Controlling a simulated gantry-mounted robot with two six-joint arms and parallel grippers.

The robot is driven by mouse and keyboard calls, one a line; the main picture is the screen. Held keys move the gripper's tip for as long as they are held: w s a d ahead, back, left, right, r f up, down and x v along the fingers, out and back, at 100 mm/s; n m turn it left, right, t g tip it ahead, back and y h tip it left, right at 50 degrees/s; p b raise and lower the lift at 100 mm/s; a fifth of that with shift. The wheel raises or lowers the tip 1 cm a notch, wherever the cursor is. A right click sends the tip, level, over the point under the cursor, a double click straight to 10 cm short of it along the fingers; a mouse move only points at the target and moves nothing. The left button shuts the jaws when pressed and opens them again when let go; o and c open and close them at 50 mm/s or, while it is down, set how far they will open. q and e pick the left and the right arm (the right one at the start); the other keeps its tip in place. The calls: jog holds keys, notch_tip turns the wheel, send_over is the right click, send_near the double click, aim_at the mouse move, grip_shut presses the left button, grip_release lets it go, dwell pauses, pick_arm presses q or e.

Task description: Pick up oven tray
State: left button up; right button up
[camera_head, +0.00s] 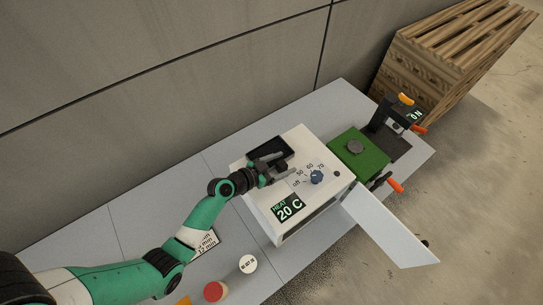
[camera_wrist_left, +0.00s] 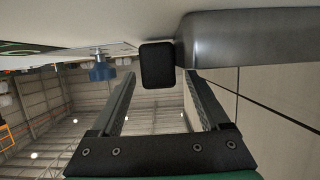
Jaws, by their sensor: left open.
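The oven tray (camera_head: 262,148) is a dark, shallow tray on the back left of the white oven's top (camera_head: 262,199). In the left wrist view its grey metal side (camera_wrist_left: 250,42) fills the upper right. A black block (camera_wrist_left: 158,66), which looks like the tray's handle, shows in line with the gap between my fingers. My left gripper (camera_head: 284,164) is open beside the tray, and its fingers also show in the left wrist view (camera_wrist_left: 162,95). I cannot tell whether they touch the tray. My right gripper is not in view.
The oven has a blue knob (camera_head: 316,177), a "20 C" display (camera_head: 288,208) and an open door panel (camera_head: 390,228). A green press (camera_head: 358,152) with orange-handled levers stands to its right. Red (camera_head: 215,291) and white (camera_head: 247,264) buttons lie in front. A wall (camera_head: 200,70) runs behind.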

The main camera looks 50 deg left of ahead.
pick_arm(q)
grip_shut()
dwell(0.3)
jog(key=shift+r, duration=0.5)
jog(key=r, duration=0.1)
jog(key=r+p, duration=0.1)
jog(key=r, duration=0.1)
jog(key=shift+s+d+r, duration=0.1)
jog(key=shift+d+r, duration=0.1)
jog(key=shift+d, duration=0.2)
jog(key=s+d+r+p, duration=0.2)
jog(key=d+r, duration=0.6)
jog(key=d, duration=0.5)
jog(key=shift+s+r+p, duration=0.35)
jog(key=shift+s, duration=0.05)
